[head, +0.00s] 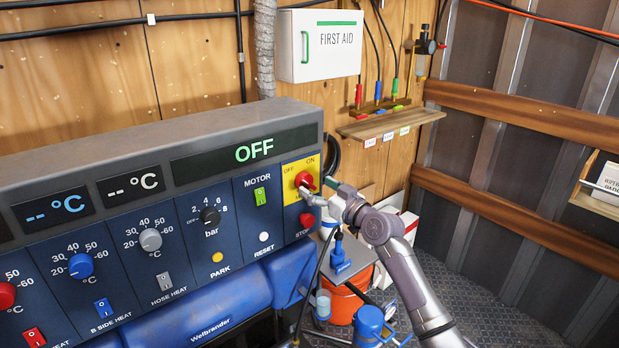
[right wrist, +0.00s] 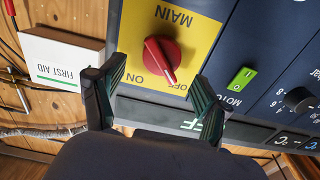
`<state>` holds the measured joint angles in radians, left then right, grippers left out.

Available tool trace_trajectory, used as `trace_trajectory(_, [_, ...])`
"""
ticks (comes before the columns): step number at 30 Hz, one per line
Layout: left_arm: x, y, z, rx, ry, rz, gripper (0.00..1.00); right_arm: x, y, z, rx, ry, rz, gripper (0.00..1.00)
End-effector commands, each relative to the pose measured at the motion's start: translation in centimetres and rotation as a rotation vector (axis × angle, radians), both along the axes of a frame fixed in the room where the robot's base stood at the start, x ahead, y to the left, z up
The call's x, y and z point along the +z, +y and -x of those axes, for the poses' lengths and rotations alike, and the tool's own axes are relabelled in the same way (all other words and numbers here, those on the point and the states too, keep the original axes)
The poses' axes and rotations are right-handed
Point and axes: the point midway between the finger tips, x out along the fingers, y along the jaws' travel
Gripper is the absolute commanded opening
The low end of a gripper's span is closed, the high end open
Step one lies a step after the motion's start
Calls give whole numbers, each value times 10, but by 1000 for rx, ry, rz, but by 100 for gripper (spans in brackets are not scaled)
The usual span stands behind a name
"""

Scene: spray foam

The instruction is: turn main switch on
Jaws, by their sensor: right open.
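The main switch is a red rotary knob (head: 303,180) on a yellow plate at the right end of the blue control panel. In the right wrist view, turned upside down, the knob (right wrist: 160,58) has its pointer at the OFF label, with ON beside it. The display (head: 250,152) reads OFF in green. My right gripper (head: 318,190) is at the yellow plate, just in front of the knob. In the right wrist view its open fingers (right wrist: 160,72) stand on either side of the knob with gaps; contact is not visible. My left gripper is not in view.
A red stop button (head: 306,219) sits just below the switch, and the green motor switch (head: 260,197) is to its left. A first aid box (head: 320,45) hangs above. A wooden shelf (head: 390,122) and an orange bucket (head: 347,297) are to the right.

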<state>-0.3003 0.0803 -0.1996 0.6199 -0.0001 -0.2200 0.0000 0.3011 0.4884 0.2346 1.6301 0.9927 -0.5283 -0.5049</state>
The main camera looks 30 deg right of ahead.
Motion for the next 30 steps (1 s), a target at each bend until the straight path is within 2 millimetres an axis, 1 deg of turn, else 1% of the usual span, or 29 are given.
trace_trajectory(1, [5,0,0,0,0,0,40,3,1,-9,0,-1,-3,76])
trace_trajectory(3, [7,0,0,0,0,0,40,2,2,-19,0,0,-1,76])
trace_trajectory(7, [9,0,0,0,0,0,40,1,3,-31,1,1,-1,76])
trace_trajectory(11, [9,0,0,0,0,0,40,0,3,-37,0,1,1,76])
trace_trajectory(18, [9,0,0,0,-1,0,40,-1,4,-37,1,1,2,76])
trace_trajectory(20, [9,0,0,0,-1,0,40,-1,4,-37,1,1,2,68])
trace_trajectory(24, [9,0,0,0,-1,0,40,-1,4,-37,1,1,2,44])
trace_trajectory(29, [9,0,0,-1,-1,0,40,-1,3,-37,1,1,2,18])
trace_trajectory(30, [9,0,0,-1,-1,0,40,-1,3,-37,1,1,2,17])
